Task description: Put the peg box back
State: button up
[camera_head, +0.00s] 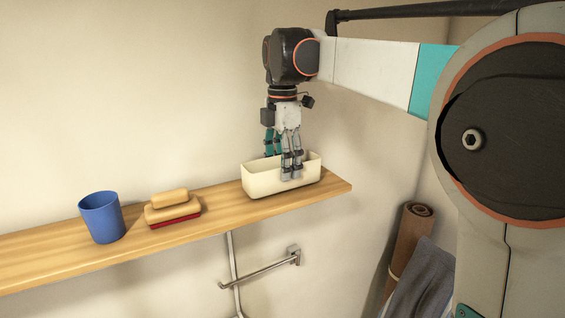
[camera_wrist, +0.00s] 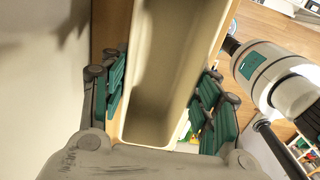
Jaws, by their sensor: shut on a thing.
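The peg box is a long cream open-topped box (camera_head: 258,184) at the right end of the wooden shelf (camera_head: 222,216). It sits upright and level, on or just above the board; I cannot tell if a small gap is under it. My gripper (camera_head: 281,167) points down from above and is shut on the peg box, with fingers on both of its long sides. In the wrist view the box (camera_wrist: 176,70) lies between the green finger pads of my gripper (camera_wrist: 163,84). The inside that shows looks empty, and the box's far end is cut off.
A blue cup (camera_head: 102,218) and a tan brush with a red base (camera_head: 172,207) stand on the shelf, left of the box. The board between brush and box is clear. A metal rail (camera_head: 262,271) is below. A rolled brown mat (camera_head: 408,245) and grey cloth (camera_head: 424,280) are at lower right.

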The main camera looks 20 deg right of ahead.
jog(key=shift+f, duration=0.25)
jog(key=shift+f, duration=0.1)
jog(key=o, duration=1.1)
notch_tip(320, 180, up, 12)
jog(key=shift+r+b, duration=0.15)
jog(key=shift+b, duration=1.05)
